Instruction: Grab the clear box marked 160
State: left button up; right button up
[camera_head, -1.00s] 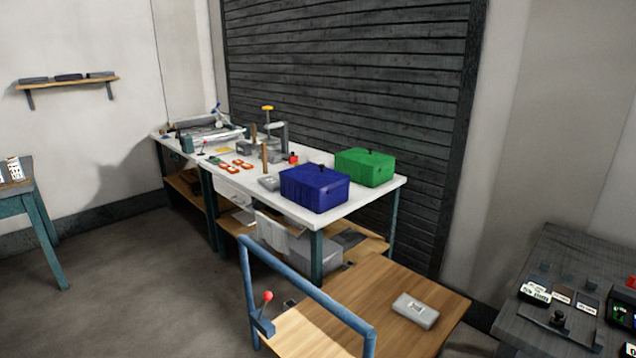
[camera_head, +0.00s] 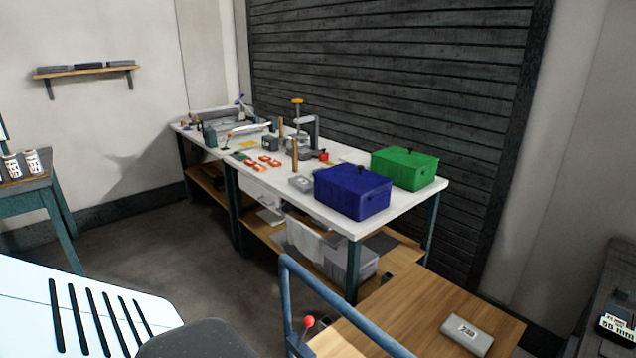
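A pale grey box (camera_head: 467,334) with a small white label lies flat on the wooden top of a cart at the lower right. The print on its label is too small to read for certain. A second small grey box (camera_head: 302,182) lies on the white workbench, left of the blue box. No mark can be read on it. I cannot tell which box, if either, is marked 160. Neither of my grippers is in view.
The white workbench (camera_head: 405,205) carries a blue box (camera_head: 352,192), a green box (camera_head: 405,168) and tools. The wooden cart (camera_head: 412,300) has a blue rail (camera_head: 335,303) and a red-knobbed lever (camera_head: 308,322). Open floor (camera_head: 225,265) lies left of the cart.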

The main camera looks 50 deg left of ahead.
aim_at(304, 185)
jog(key=j+z, duration=0.45)
jog(key=j, duration=2.8)
jog(key=k+j+z, duration=0.1)
jog(key=j, duration=1.3)
jog(key=k, duration=0.05)
